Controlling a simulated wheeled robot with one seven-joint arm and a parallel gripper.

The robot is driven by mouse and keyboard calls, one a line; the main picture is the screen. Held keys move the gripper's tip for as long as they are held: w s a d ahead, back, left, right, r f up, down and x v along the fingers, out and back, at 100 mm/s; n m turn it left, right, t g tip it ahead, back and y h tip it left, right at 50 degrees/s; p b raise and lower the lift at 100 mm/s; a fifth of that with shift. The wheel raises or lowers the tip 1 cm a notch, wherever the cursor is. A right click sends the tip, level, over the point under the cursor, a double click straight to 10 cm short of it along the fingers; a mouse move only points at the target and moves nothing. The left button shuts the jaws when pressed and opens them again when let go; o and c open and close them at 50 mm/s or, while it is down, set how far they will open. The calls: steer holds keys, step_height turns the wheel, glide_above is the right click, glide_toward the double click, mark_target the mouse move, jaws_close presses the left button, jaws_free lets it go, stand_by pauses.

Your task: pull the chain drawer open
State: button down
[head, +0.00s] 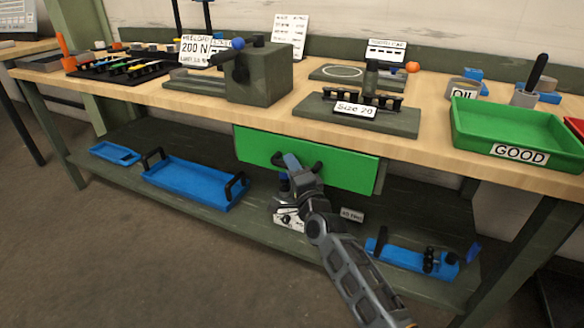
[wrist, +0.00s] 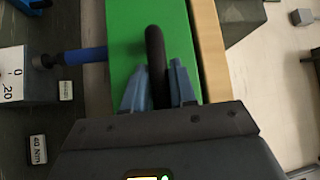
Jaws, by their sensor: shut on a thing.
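The chain drawer has a green front (head: 345,167) under the workbench top, and its front lies close below the bench edge. Its black bar handle (head: 311,166) is partly hidden by my gripper (head: 291,163). In the wrist view the green front (wrist: 128,35) fills the middle, and the black handle (wrist: 156,60) runs between the two blue-grey fingers of my gripper (wrist: 160,88). The fingers are shut on the handle. I cannot tell from these frames whether the drawer is pulled out at all.
The wooden bench top (head: 440,140) overhangs the drawer. A green GOOD tray (head: 480,125) stands on the bench at right. The floor in front is clear.

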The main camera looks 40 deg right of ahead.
steer(key=shift+a, duration=0.1)
stand_by(0.3)
steer(key=s+a+p, duration=0.5)
steer(key=a+p, duration=0.1)
steer(key=a, duration=0.7)
steer(key=s+a+p, duration=0.5)
steer(key=a+p, duration=0.2)
steer(key=a, duration=0.7)
steer(key=shift+f, duration=0.1)
steer(key=c, duration=1)
jaws_free()
steer(key=b+v, duration=0.1)
steer(key=v, duration=0.6)
steer(key=shift+s+a, duration=0.15)
steer(key=shift+s, duration=0.15)
steer(key=shift+s, duration=0.1)
